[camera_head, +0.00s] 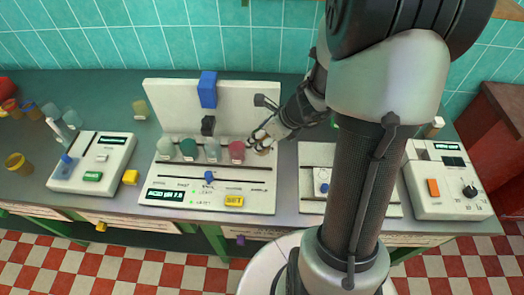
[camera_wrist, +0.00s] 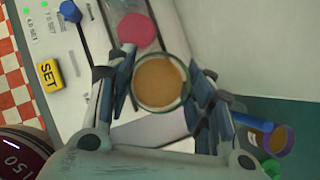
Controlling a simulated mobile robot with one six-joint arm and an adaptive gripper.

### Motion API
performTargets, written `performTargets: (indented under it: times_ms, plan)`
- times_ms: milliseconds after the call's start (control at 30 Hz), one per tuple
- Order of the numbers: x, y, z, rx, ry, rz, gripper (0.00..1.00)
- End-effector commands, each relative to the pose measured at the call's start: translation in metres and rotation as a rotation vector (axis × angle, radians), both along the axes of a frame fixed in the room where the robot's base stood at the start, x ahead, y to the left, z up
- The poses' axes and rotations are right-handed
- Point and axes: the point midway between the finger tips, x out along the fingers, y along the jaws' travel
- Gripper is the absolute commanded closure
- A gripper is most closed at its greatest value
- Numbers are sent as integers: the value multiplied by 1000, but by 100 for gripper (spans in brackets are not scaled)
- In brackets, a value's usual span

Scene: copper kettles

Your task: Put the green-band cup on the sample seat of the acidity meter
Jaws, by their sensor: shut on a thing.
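My gripper (camera_wrist: 160,90) is shut on a round cup (camera_wrist: 158,82) with brown contents and a pale greenish rim. Its side band is hidden, so I cannot tell the band's colour for sure. In the head view my gripper (camera_head: 262,141) is at the right end of the row of cups on the middle instrument, beside the red cup (camera_head: 237,151). That red cup also shows just above the held cup in the wrist view (camera_wrist: 136,31).
The middle instrument (camera_head: 160,110) has a tall back panel and a yellow SET button (camera_head: 234,201). Several cups stand at the far left, including a brown one (camera_head: 18,163). A blue-banded cup (camera_wrist: 270,138) is near the right finger. Another instrument (camera_head: 450,207) stands at the right.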

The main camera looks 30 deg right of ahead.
Motion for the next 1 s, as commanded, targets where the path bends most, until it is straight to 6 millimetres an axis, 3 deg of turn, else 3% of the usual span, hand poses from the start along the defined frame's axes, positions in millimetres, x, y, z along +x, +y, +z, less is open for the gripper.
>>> performTargets:
  times_ms: [167,400,767,800,1000]
  plan:
    - [0,0,-13,0,-1,0,80]
    - [0,0,-47,2,0,0,80]
    - [1,0,-49,0,-2,1,80]
    - [0,0,-49,0,-1,1,51]
    - [0,0,-48,0,-1,1,38]
